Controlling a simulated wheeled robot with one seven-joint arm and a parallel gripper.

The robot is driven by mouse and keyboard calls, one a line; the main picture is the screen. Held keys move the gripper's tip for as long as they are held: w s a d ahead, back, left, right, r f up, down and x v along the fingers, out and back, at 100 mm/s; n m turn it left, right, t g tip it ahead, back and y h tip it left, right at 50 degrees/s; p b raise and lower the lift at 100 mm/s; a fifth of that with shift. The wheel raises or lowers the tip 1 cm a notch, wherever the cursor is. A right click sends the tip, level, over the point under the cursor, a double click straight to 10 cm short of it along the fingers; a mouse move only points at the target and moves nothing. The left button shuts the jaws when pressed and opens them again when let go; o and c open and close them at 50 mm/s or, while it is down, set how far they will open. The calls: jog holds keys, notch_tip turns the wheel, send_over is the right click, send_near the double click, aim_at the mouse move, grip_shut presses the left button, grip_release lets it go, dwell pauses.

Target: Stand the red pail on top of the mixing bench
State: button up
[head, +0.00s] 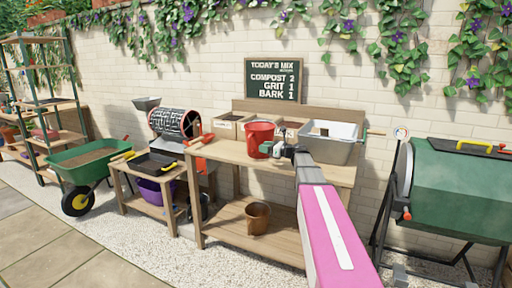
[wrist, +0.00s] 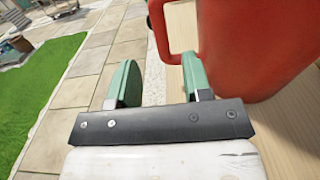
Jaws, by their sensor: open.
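The red pail (head: 260,138) stands upright on the wooden top of the mixing bench (head: 228,153), left of the grey tub. In the wrist view the pail (wrist: 255,45) fills the upper right, with its red handle loop (wrist: 157,30) sticking out to the left. My gripper (head: 283,150) is open just right of the pail in the head view. In the wrist view its two green fingers (wrist: 160,85) are apart with nothing between them. The right finger is close to the pail and its handle; I cannot tell whether it touches.
A grey tub (head: 332,142) stands on the bench right of my gripper. A brown pot (head: 257,217) is on the lower shelf. A side table with a black tray (head: 152,164), a green wheelbarrow (head: 85,160) and a green drum (head: 460,190) flank the bench.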

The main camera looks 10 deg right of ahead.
jog(key=shift+v, duration=1.55)
jog(key=s+a+f+n+g+h, duration=0.35)
jog(key=s+f+n, duration=0.25)
jog(key=s+f, duration=0.3)
jog(key=s+a+f+n+g+h, duration=0.3)
jog(key=s+a+f+n, duration=0.3)
jog(key=f, duration=0.6)
jog(key=s+d+f+n+g+h, duration=0.1)
jog(key=s+f+n+h, duration=0.3)
jog(key=s, duration=0.5)
jog(key=s+d+f+n+g+h, duration=0.2)
jog(key=s+d+f+n+h, duration=0.1)
jog(key=s+f+n, duration=0.3)
jog(key=s+n+h, duration=0.1)
jog(key=s+n, duration=0.1)
jog(key=s, duration=0.1)
jog(key=shift+n, duration=0.4)
jog(key=shift+s+f+g+h, duration=0.1)
jog(key=shift+g+h, duration=0.15)
